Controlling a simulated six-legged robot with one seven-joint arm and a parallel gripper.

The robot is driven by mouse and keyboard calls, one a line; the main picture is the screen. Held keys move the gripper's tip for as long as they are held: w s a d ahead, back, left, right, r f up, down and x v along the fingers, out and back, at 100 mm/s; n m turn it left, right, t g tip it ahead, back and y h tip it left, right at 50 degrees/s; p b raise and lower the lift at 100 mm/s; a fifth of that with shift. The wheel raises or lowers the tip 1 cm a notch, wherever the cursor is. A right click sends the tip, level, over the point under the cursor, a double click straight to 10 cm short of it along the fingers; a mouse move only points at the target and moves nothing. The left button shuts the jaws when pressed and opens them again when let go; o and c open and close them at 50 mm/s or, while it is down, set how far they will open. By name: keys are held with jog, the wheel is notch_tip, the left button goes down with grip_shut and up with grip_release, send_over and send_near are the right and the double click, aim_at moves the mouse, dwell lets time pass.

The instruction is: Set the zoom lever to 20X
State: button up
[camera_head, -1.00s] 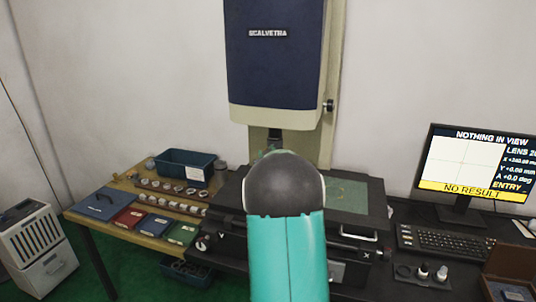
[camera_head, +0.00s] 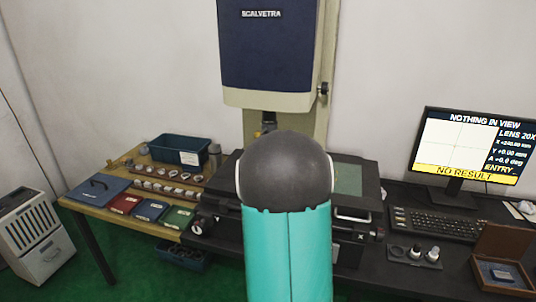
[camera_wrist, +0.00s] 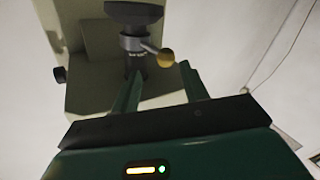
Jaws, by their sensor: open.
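The zoom lever shows in the wrist view as a short metal arm with a brass knob (camera_wrist: 165,58), sticking out to the right from the dark lens barrel (camera_wrist: 131,44). My gripper (camera_wrist: 158,75) is open, with a green finger on each side. The knob appears just past the fingertips, between them in the picture and nearer the right one. I cannot tell whether anything touches. The marks on the barrel are too small to read. In the head view my arm hides the gripper and lever. The monitor (camera_head: 468,150) reads "LENS 20X", "NOTHING IN VIEW" and "NO RESULT".
The blue and cream measuring machine (camera_head: 272,45) stands over a dark stage with a glass plate (camera_head: 347,180). A table at left holds a blue bin (camera_head: 180,152), rings and coloured folders. A keyboard (camera_head: 436,223) and an open wooden box (camera_head: 503,255) are at right.

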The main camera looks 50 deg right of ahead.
jog(key=v, duration=0.7)
jog(key=shift+a, duration=0.2)
